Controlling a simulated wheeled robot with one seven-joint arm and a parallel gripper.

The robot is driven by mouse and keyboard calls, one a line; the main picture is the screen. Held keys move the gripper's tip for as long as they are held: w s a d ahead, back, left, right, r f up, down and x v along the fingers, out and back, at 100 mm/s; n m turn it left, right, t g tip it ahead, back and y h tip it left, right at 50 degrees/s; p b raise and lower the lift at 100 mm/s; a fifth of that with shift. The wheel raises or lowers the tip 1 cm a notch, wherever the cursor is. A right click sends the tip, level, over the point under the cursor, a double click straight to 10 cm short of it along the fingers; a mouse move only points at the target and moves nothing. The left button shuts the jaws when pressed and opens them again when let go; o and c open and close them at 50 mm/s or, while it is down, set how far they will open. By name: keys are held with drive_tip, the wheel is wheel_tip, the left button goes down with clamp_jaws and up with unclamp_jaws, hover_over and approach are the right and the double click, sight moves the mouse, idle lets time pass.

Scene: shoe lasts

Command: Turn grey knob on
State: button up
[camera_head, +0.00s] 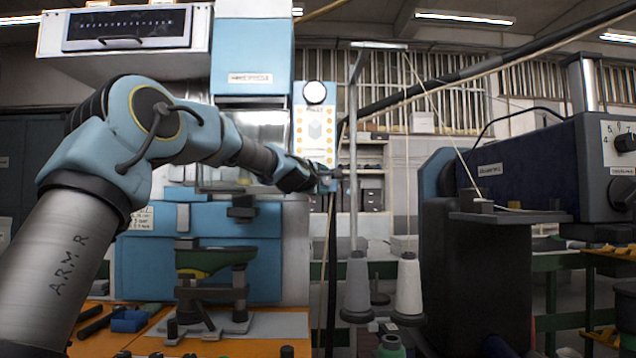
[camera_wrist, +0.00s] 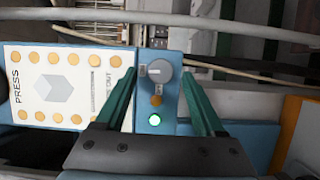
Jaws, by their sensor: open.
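The grey knob (camera_wrist: 159,74) is a round dial on a small blue panel, near the middle of the wrist view. A small light mark sits at its left side. In the head view my gripper (camera_head: 331,179) is at the lower end of the press panel, and the knob cannot be made out there.
The white press panel (camera_wrist: 68,84) with several orange buttons adjoins the knob panel; it also shows in the head view (camera_head: 314,124). A dark pole and cables run just right of my gripper. Thread cones (camera_head: 409,287) and a large dark-blue machine (camera_head: 540,165) stand further right.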

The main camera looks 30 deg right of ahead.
drive_tip(key=b+v, duration=0.5)
drive_tip(key=v, duration=0.5)
drive_tip(key=shift+f, duration=0.1)
